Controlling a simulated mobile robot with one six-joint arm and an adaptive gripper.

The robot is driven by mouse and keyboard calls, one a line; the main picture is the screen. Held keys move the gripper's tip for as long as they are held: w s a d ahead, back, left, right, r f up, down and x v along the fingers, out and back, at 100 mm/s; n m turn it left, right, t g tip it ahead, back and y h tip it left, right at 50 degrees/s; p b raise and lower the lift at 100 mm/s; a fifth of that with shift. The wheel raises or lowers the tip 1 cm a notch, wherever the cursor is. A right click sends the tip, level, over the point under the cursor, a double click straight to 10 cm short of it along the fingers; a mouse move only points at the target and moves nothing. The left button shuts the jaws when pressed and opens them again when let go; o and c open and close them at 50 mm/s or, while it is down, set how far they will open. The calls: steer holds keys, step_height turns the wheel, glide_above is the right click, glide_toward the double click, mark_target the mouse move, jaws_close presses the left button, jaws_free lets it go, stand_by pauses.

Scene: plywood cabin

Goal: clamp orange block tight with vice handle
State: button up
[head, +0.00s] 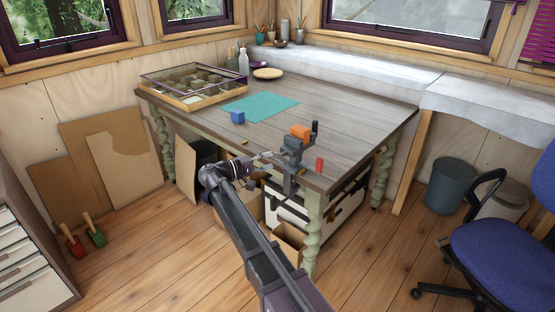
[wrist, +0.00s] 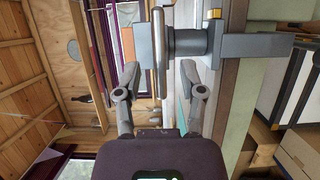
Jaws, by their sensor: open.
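The grey vice (head: 291,154) is mounted at the front edge of the workbench. The orange block (head: 300,131) sits at the top of the vice; I cannot tell how closely the jaws hold it. In the wrist view, the vice's grey handle (wrist: 160,52) stands ahead, with its tip between my fingers, and a thick grey shaft runs right from it. My gripper (head: 268,155) is open beside the vice's left side, and it also shows in the wrist view (wrist: 162,75) with a finger on each side of the handle. Contact is not clear.
On the workbench (head: 350,110) are a blue block (head: 238,117), a teal mat (head: 265,104), a red cylinder (head: 320,164), a small yellow piece (head: 245,141) and a glass-topped case (head: 180,98). Boxes stand under the bench. A blue chair (head: 505,250) is right; floor in front is clear.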

mark_target(273, 160)
steer(key=shift+x, duration=1.85)
jaws_close()
